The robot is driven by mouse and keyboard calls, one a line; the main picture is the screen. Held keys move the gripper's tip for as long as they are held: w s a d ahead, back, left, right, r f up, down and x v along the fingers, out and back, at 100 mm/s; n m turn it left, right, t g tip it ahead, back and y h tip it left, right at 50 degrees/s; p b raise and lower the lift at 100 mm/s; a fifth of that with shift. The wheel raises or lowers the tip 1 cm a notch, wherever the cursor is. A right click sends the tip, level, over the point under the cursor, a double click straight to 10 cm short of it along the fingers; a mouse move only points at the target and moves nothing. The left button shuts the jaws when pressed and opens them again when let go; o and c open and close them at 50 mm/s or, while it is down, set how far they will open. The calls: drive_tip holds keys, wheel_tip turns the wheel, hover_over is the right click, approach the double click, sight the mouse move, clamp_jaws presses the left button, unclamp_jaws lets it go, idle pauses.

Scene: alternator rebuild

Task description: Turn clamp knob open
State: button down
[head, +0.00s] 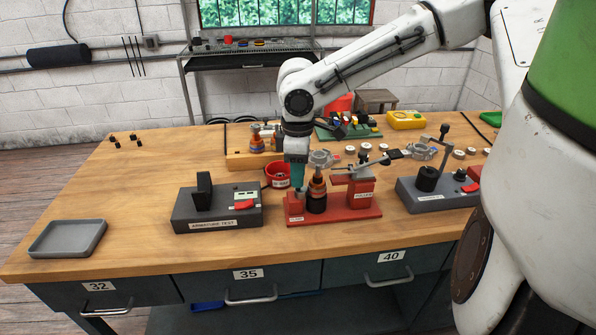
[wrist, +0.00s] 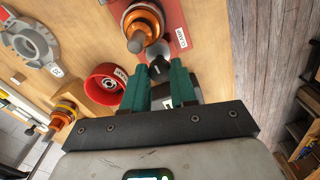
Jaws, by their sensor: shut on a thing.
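The red fixture (head: 350,212) stands on the bench with a clamp label on its left end. A rotor with an orange-copper winding (head: 317,187) stands upright in it, and also shows in the wrist view (wrist: 146,25). My gripper (head: 298,184) points down at the fixture's left end, just left of the rotor. In the wrist view, its teal fingers (wrist: 160,75) are shut on the dark clamp knob (wrist: 157,67), beside the rotor's shaft end. The fingers cover part of the knob, so its turn angle cannot be told.
A grey armature test box (head: 217,210) stands close on the left. A red bowl (head: 277,174) is behind my gripper. Another grey fixture (head: 432,190) stands to the right. An empty grey tray (head: 68,238) lies at the front left, with clear bench between.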

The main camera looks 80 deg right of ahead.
drive_tip(key=shift+r+p, duration=0.1)
drive_tip(key=shift+p, duration=0.35)
drive_tip(key=n+p, duration=0.2)
drive_tip(key=p, duration=0.1)
drive_tip(key=shift+r+n+p, duration=0.2)
drive_tip(key=shift+n+p, duration=0.2)
drive_tip(key=n+p, duration=0.4)
drive_tip(key=n, duration=0.1)
drive_tip(key=shift+f+p, duration=0.1)
drive_tip(key=shift+p, duration=0.3)
drive_tip(key=n+p, duration=0.1)
drive_tip(key=n, duration=0.4)
drive_tip(key=shift+f+p, duration=0.1)
drive_tip(key=shift+p, duration=0.3)
drive_tip(key=n, duration=0.4)
drive_tip(key=shift+n+p, duration=0.4)
drive_tip(key=shift+n, duration=0.3)
drive_tip(key=c, duration=0.9)
unclamp_jaws()
drive_tip(key=shift+f, duration=0.1)
